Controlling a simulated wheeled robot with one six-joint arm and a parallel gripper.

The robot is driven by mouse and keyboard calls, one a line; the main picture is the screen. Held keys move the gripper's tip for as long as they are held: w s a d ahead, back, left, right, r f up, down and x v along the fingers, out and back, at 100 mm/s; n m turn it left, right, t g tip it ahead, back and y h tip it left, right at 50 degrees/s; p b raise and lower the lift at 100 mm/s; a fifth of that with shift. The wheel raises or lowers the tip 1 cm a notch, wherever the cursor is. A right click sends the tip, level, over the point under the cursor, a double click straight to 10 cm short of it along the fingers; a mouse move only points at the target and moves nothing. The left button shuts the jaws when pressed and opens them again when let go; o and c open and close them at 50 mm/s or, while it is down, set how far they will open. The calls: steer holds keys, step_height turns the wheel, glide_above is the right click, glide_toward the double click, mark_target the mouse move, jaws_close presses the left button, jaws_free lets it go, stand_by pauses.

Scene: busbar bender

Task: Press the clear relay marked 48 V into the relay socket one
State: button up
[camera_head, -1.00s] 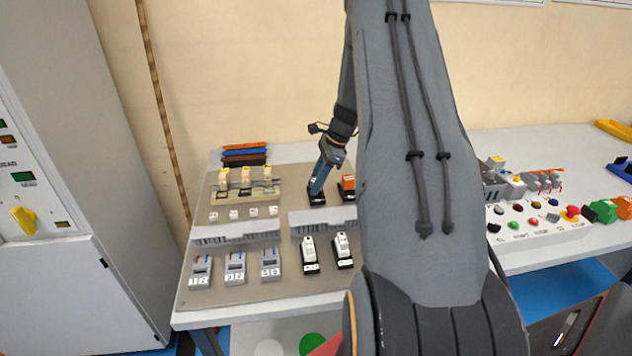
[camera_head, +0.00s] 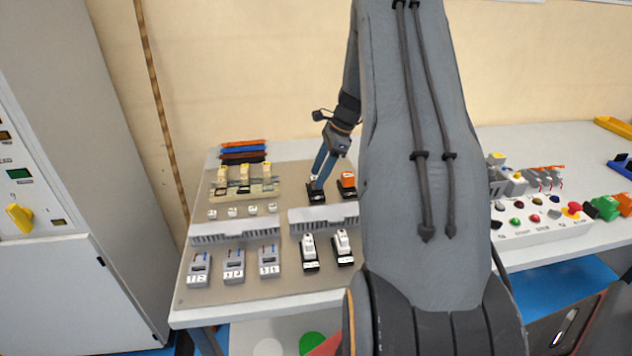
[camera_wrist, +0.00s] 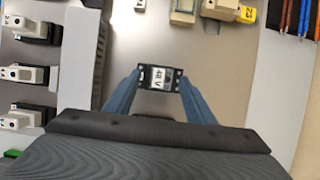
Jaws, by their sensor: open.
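The clear relay marked 48 V (camera_wrist: 160,77) lies between my fingertips in the wrist view, its label facing the camera. It appears seated in the black relay socket (camera_head: 316,194), at the left of two on the back part of the panel; how deep it sits I cannot tell. My gripper (camera_head: 318,176) is over that socket, its blue fingers open. In the wrist view my gripper (camera_wrist: 160,79) has one finger at each side of the relay. I cannot tell whether the fingers touch it.
An orange relay (camera_head: 347,180) stands in the socket just to the right. Grey slotted ducts (camera_head: 322,217) run in front. White relays in black sockets (camera_head: 309,247) and grey units (camera_head: 234,264) stand nearer.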

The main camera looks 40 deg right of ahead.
steer(key=shift+b+v, duration=0.45)
steer(key=shift+v, duration=1.75)
steer(key=shift+s, duration=0.1)
